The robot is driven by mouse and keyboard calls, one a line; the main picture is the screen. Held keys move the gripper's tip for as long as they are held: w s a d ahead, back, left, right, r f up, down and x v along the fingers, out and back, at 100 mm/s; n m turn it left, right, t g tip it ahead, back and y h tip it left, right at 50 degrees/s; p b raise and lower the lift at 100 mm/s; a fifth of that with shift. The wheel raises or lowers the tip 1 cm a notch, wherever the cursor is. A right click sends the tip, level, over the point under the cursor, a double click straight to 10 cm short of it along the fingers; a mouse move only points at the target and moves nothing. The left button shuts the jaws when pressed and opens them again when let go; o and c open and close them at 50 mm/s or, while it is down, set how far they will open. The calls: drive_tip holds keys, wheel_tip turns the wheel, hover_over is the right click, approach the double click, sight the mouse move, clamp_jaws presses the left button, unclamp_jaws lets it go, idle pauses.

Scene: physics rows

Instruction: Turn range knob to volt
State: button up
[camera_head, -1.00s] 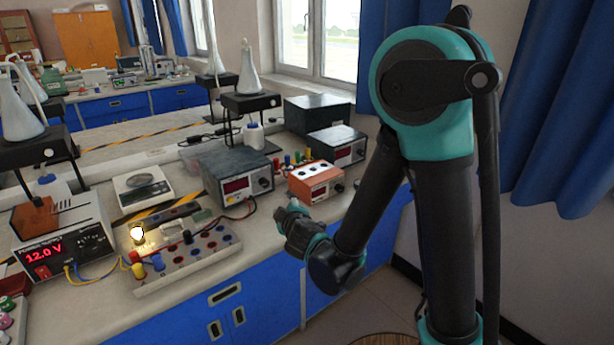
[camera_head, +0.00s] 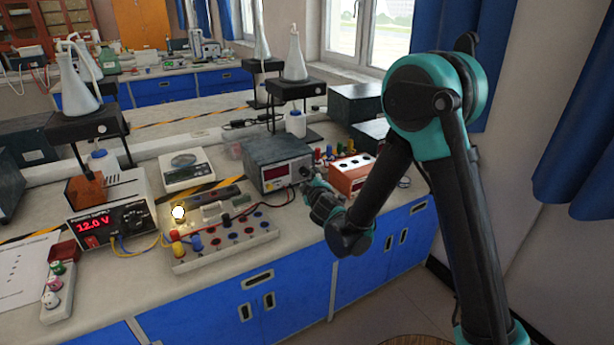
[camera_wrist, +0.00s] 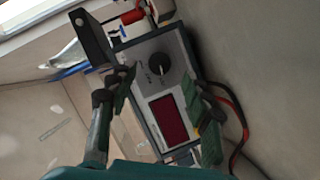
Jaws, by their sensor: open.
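A grey meter (camera_head: 277,166) with a dark red display stands on the bench in the head view. In the wrist view the meter's front (camera_wrist: 164,88) is turned sideways, with a round dark range knob (camera_wrist: 158,63) beside the red display. Small markings sit by the knob, too small to read. My gripper (camera_head: 316,190) is just in front of the meter's right side in the head view. In the wrist view my gripper (camera_wrist: 162,95) is open and empty, its green-padded fingers on either side of the meter's face, the knob beyond them.
An orange-fronted box (camera_head: 351,174) stands to the right of the meter. A circuit board (camera_head: 228,245) with terminals and a lit bulb lies in front, and a power supply (camera_head: 108,215) reads 12.0 V at left. Red and black leads (camera_wrist: 236,115) run beside the meter.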

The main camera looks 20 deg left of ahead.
sight(306, 174)
drive_tip(key=shift+x, duration=2.4)
clamp_jaws()
